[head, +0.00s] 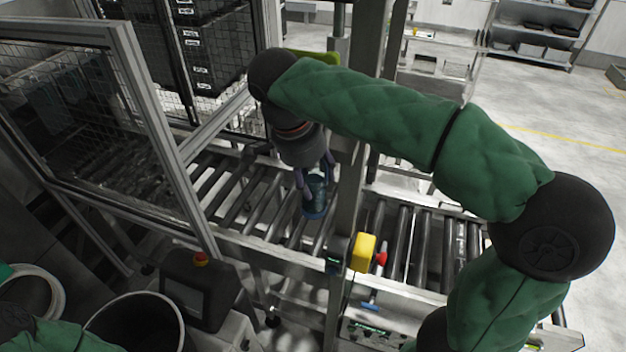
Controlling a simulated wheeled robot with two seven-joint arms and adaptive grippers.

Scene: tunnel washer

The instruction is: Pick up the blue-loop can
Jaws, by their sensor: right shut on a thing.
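The blue-loop can (315,196) is a dark blue-green cylinder with a blue ring around its lower end. It stands about upright at the roller conveyor (255,205), just left of a grey metal post. My right gripper (314,180) reaches down from above and is shut on the can, with its fingers on either side of the upper part. I cannot tell whether the can's bottom touches the rollers. My left arm shows only as a green piece at the lower left corner; its gripper is not in view.
A yellow box with a red button (364,252) sits on the conveyor's front rail beside the post. A mesh guard frame (160,130) stands at the left. A control box with a red button (200,285) and an open round bin (135,322) are at the lower left.

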